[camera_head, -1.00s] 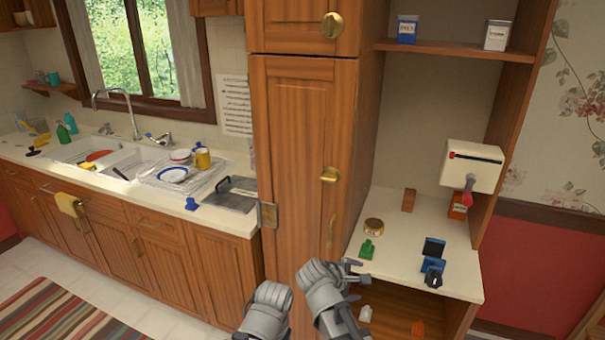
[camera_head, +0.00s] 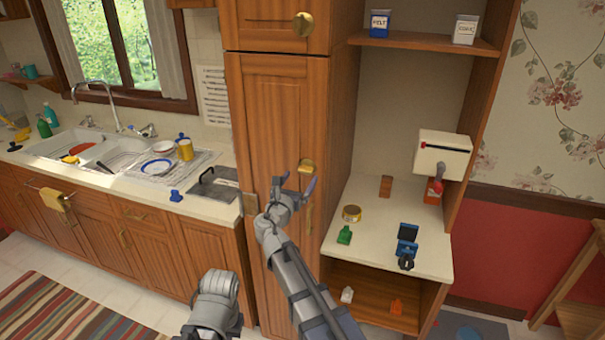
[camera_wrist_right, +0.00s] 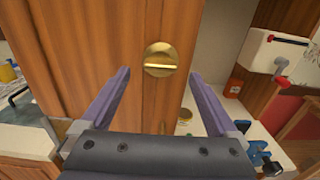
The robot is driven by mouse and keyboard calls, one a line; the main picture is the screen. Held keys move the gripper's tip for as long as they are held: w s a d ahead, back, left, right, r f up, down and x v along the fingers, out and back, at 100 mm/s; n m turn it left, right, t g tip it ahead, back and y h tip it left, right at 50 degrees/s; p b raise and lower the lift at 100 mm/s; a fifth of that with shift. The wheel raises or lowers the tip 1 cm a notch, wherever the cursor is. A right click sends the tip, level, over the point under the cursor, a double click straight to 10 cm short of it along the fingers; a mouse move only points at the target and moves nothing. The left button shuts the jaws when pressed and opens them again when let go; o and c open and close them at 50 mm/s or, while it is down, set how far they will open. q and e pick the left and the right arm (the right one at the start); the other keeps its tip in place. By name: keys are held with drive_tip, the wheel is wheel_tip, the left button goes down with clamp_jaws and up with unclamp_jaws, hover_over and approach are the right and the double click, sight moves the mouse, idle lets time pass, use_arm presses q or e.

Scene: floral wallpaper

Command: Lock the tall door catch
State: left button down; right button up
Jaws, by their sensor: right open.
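The tall wooden door (camera_head: 272,120) stands closed in the middle of the head view. Its round brass catch (camera_head: 307,166) sits near the door's right edge. My right gripper (camera_head: 294,183) is open in front of the door, just below and left of the catch in the head view. In the right wrist view the catch (camera_wrist_right: 161,60) lies beyond and between the two open fingers, with its bright bar across, nearly level. The fingers look apart from it. Of my left arm only a grey link shows at the bottom; its gripper is out of view.
Another brass knob (camera_head: 302,25) is on the upper door. A vertical handle is below the catch, partly behind my arm. The sink counter is left.

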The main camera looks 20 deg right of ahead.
sight(304, 173)
drive_tip(key=shift+x, duration=2.1)
drive_tip(key=c, duration=1.4)
